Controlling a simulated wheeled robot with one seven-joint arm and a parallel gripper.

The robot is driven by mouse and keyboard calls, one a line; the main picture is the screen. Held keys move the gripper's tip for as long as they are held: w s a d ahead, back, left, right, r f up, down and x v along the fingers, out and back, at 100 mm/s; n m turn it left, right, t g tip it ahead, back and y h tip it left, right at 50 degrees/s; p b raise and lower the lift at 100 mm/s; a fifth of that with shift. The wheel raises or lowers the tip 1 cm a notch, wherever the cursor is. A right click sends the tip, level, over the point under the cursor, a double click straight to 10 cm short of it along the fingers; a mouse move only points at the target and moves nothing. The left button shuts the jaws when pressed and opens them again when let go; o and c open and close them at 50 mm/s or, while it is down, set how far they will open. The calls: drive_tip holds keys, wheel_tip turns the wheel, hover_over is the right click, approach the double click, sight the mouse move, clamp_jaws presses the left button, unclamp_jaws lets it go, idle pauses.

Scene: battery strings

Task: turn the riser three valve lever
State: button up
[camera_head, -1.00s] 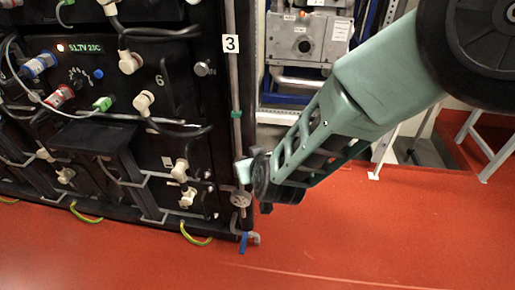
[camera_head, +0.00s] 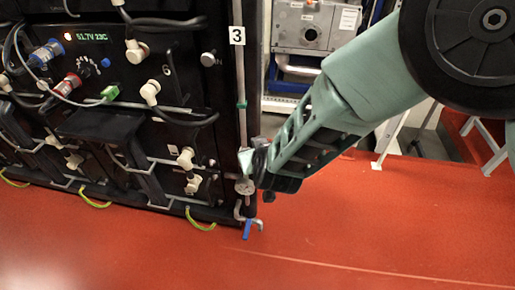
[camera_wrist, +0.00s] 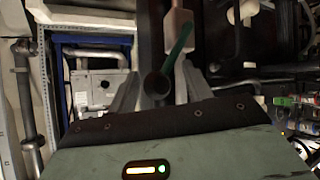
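The riser marked with a 3 label (camera_head: 237,35) is a thin grey pipe (camera_head: 241,80) down the rack's right corner. A round grey disc (camera_head: 245,186) sits low on it, with a blue lever (camera_head: 247,229) below, pointing down near the floor. My gripper (camera_head: 246,163) is beside the riser, just above the disc and well above the blue lever. In the wrist view, its grey fingers (camera_wrist: 160,92) are apart, with a dark round end (camera_wrist: 157,85) and a slanting green strip (camera_wrist: 180,45) between or beyond them. I cannot tell whether they touch anything.
The black battery rack (camera_head: 130,130) stands at the left with cables and connectors sticking out. A grey metal unit (camera_head: 304,27) is behind, and white stand legs (camera_head: 388,135) are at the right. The red floor (camera_head: 350,230) in front is clear.

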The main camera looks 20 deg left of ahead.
drive_tip(key=shift+r, duration=0.1)
drive_tip(key=shift+s+r, duration=0.1)
drive_tip(key=shift+r, duration=0.05)
drive_tip(key=p+v, duration=0.2)
drive_tip(key=v, duration=1.5)
drive_tip(key=shift+d+f, duration=0.2)
drive_tip(key=shift+f, duration=0.05)
drive_tip(key=shift+s, duration=0.1)
